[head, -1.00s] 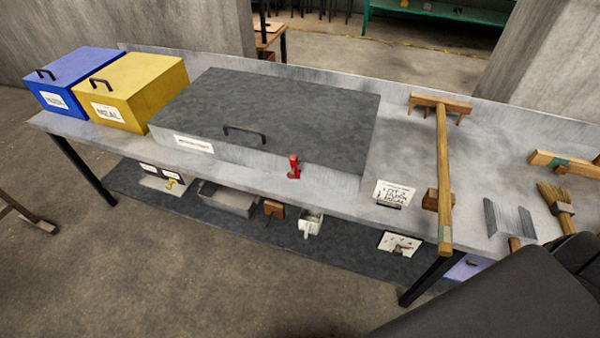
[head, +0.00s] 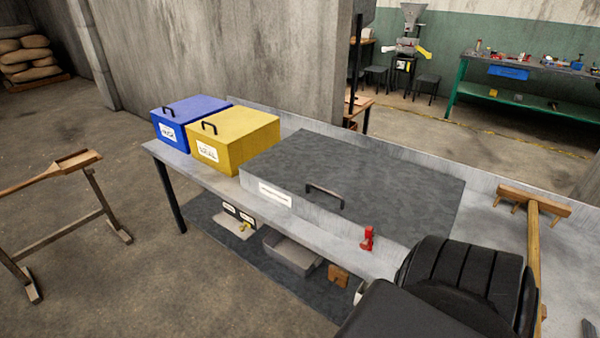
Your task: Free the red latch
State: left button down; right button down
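The red latch (head: 367,239) stands upright at the front edge of the grey workbench, against the front of the large dark grey lidded box (head: 370,175). The box's lid is down and has a black handle (head: 325,195). A white label (head: 275,194) is on the box's front left. A black part of my own arm fills the lower right, just right of the latch in the picture. Neither of my grippers shows in the head view.
A blue box (head: 190,118) and a yellow box (head: 235,140) stand on the bench's left end. A wooden rake (head: 533,220) lies at the right. A grey tray (head: 291,253) and a wooden block (head: 338,276) are below. A wooden stand (head: 95,215) is at left, with open floor between.

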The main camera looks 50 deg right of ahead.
aim_at(366, 245)
jog(key=u, duration=0.7)
jog(key=k, duration=1.4)
jog(key=z, duration=2.25)
jog(key=i, duration=0.5)
